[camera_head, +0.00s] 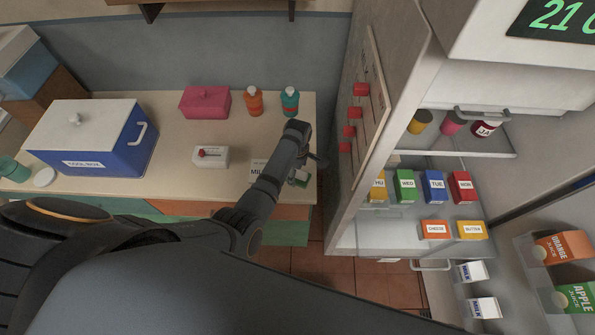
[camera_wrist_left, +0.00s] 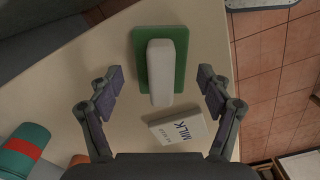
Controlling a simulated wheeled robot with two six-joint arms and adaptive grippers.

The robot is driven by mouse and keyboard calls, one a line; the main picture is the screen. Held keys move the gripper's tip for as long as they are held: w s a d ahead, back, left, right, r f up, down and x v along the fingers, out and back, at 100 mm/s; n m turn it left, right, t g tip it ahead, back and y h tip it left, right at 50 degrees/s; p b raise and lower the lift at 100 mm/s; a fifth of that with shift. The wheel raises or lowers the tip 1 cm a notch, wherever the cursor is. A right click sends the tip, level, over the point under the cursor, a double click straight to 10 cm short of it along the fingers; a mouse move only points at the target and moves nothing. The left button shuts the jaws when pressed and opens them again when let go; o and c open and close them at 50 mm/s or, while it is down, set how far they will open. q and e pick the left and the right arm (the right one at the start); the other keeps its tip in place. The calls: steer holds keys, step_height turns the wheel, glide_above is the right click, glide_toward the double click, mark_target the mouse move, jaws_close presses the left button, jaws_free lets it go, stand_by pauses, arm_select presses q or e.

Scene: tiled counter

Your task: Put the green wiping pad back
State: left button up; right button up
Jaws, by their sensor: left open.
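The green wiping pad, with a white block-shaped handle, lies on the counter near its right end. It shows clearly in the left wrist view (camera_wrist_left: 141,75), and partly in the head view (camera_head: 300,180), where my arm covers some of it. My left gripper (camera_head: 308,159) is open above the pad. In the left wrist view the two fingers of the left gripper (camera_wrist_left: 160,83) stand apart to either side of the handle's line, holding nothing. My right gripper is not in view.
A white item labelled MILK (camera_wrist_left: 178,130) lies close to the pad. A teal bottle (camera_head: 290,102), orange bottle (camera_head: 254,101), pink box (camera_head: 205,102) and blue cool box (camera_head: 118,147) stand on the counter (camera_head: 175,188). A panel with red hooks (camera_head: 361,89) and an open fridge (camera_head: 372,238) are at right.

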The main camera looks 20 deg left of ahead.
arm_select(q)
step_height(320, 180, up, 6)
steer(key=p, duration=0.4)
steer(key=shift+w+r+p, duration=0.1)
steer(key=shift+r+p, duration=0.15)
steer(key=shift+p, duration=0.05)
step_height(320, 180, up, 5)
steer(key=shift+f+b, duration=0.2)
steer(key=shift+b, duration=0.25)
